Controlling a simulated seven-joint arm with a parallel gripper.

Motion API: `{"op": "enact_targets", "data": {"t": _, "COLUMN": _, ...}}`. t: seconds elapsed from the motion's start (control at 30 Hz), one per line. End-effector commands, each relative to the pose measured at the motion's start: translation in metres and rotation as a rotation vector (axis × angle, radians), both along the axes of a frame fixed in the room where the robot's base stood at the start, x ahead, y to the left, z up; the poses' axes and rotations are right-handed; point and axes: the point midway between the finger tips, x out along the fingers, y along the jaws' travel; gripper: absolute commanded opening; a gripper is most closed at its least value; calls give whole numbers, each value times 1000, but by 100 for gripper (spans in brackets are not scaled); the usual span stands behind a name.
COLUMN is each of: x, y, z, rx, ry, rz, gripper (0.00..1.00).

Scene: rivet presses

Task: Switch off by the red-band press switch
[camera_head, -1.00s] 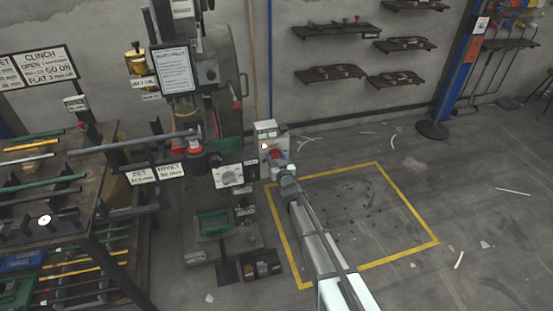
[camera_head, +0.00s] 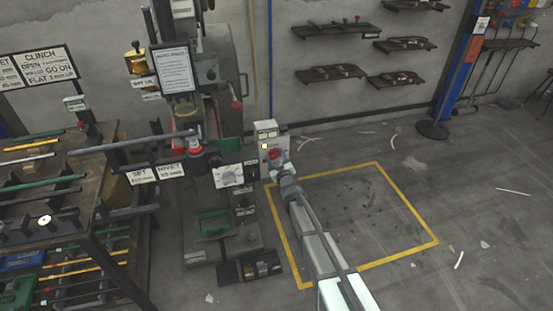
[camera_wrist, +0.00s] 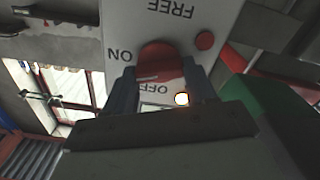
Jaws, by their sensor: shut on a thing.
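The red switch knob (camera_wrist: 160,58) sits on a pale panel (camera_wrist: 185,22) marked FREE, ON and OFF, upside down in the wrist view. My gripper (camera_wrist: 164,84) is shut on the knob, with one blue-grey finger on each side. The fingers and palm hide its lower part. A bright round lamp (camera_wrist: 181,99) shows by the OFF mark, and a small red disc (camera_wrist: 205,40) sits near FREE. In the head view the pale switch box (camera_head: 268,132) stands right of the press (camera_head: 178,70), with my gripper (camera_head: 279,164) at its front.
A rack with coloured bars (camera_head: 40,180) stands left of the press. The yellow-outlined floor area (camera_head: 405,205) under my arm is mostly clear. Wall shelves (camera_head: 330,73) hang at the back.

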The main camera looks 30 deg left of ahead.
Motion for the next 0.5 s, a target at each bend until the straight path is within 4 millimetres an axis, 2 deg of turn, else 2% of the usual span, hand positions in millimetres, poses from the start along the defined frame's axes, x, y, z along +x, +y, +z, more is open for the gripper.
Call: {"op": "enact_targets", "data": {"t": 0.5, "x": -2, "y": 1, "z": -1, "rx": -347, "ry": -349, "rz": 0, "gripper": 25}}
